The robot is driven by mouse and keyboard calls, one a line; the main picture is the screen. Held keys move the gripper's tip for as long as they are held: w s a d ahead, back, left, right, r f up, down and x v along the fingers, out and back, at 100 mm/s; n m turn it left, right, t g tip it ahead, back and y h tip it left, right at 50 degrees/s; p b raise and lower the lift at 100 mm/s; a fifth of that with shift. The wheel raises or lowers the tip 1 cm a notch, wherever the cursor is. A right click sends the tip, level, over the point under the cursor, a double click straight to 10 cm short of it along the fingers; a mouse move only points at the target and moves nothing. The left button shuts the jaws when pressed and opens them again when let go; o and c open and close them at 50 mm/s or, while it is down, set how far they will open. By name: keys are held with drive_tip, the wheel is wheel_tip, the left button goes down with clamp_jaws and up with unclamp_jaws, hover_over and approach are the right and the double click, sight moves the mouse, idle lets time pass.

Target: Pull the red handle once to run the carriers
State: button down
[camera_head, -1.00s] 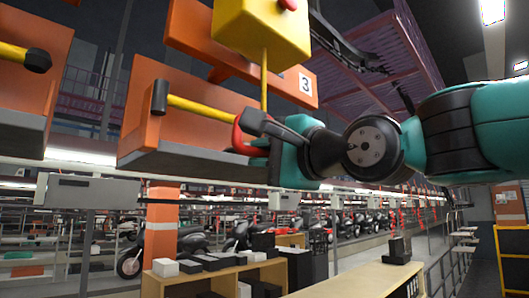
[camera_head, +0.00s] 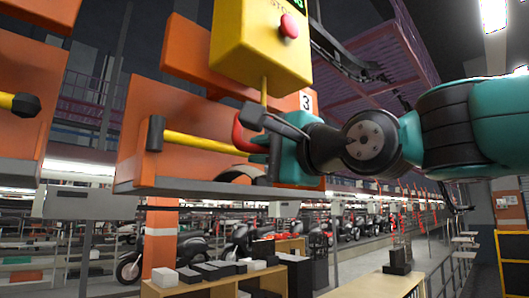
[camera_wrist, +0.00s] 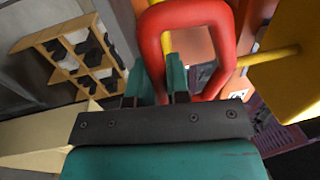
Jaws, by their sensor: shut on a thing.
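The red handle (camera_head: 238,132) is a rounded loop below a yellow box (camera_head: 262,50), joined to it by a thin yellow rod (camera_head: 264,90). The box carries a red button (camera_head: 289,26). My gripper (camera_head: 262,150) is at the handle. In the wrist view the red loop (camera_wrist: 213,84) fills the upper middle, and my teal fingers (camera_wrist: 159,68) are shut on its near left side. The finger contact is partly hidden by the handle. An orange carrier (camera_head: 150,95) with a yellow bar (camera_head: 205,143) and grey lower ledge hangs behind the handle.
Another orange carrier (camera_head: 25,75) hangs at the far left. An orange panel marked 3 (camera_head: 306,102) is close behind the box. Below are a wooden shelf (camera_head: 222,284), a table (camera_head: 375,285) and motorcycles (camera_head: 160,245). Purple metalwork crosses the upper right.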

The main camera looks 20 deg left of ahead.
drive_tip(key=c, duration=1.1)
unclamp_jaws()
drive_tip(key=shift+d+f+b, duration=0.15)
drive_tip(key=shift+d+b, duration=0.05)
drive_tip(key=shift+b, duration=0.15)
drive_tip(key=b+v, duration=0.5)
drive_tip(key=v, duration=0.3)
drive_tip(key=shift+s+d, duration=0.2)
drive_tip(key=shift+d, duration=0.1)
